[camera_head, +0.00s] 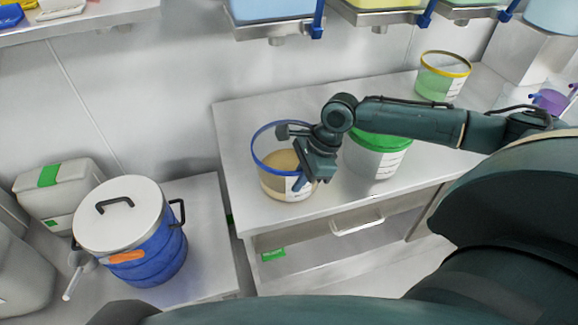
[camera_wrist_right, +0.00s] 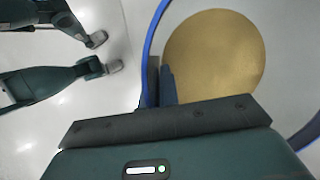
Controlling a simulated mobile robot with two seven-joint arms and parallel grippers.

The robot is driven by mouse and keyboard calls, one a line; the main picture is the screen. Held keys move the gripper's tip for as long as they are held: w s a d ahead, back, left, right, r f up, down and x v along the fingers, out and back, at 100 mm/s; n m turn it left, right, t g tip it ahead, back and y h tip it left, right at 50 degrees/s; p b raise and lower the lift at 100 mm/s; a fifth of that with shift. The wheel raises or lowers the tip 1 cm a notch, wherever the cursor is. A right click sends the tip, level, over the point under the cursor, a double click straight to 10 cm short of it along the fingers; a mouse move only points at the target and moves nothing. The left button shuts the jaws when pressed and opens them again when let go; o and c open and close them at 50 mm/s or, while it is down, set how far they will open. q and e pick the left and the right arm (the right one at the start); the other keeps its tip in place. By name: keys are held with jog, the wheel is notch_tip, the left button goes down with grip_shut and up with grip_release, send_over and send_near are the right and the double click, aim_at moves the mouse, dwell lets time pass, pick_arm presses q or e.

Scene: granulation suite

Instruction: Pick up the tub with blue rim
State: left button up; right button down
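The tub with blue rim (camera_head: 272,176) is clear-walled, holds tan powder and has a white label. It stands upright near the left end of the steel bench in the head view. My right gripper (camera_head: 301,181) is at the tub's right side, reaching down over its rim. In the right wrist view the blue rim (camera_wrist_right: 149,48) runs to the fingers (camera_wrist_right: 160,82), which are close together with the tub wall apparently between them. The tan powder (camera_wrist_right: 214,55) shows beside them. The gripper hides part of the tub's right side. My left gripper is not visible.
A green-lidded tub (camera_head: 372,160) stands close right of the gripper. A yellow-rimmed tub (camera_head: 441,78) is farther back on the bench (camera_head: 240,125). A blue drum with a grey lid (camera_head: 145,250) stands at lower left. Bins (camera_head: 272,10) hang above the bench.

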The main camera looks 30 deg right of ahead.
jog(key=shift+w+r, duration=0.1)
jog(key=shift+r, duration=0.1)
dwell(0.6)
notch_tip(320, 180, up, 10)
jog(key=shift+f+p, duration=0.1)
jog(key=shift+p, duration=0.2)
dwell(0.4)
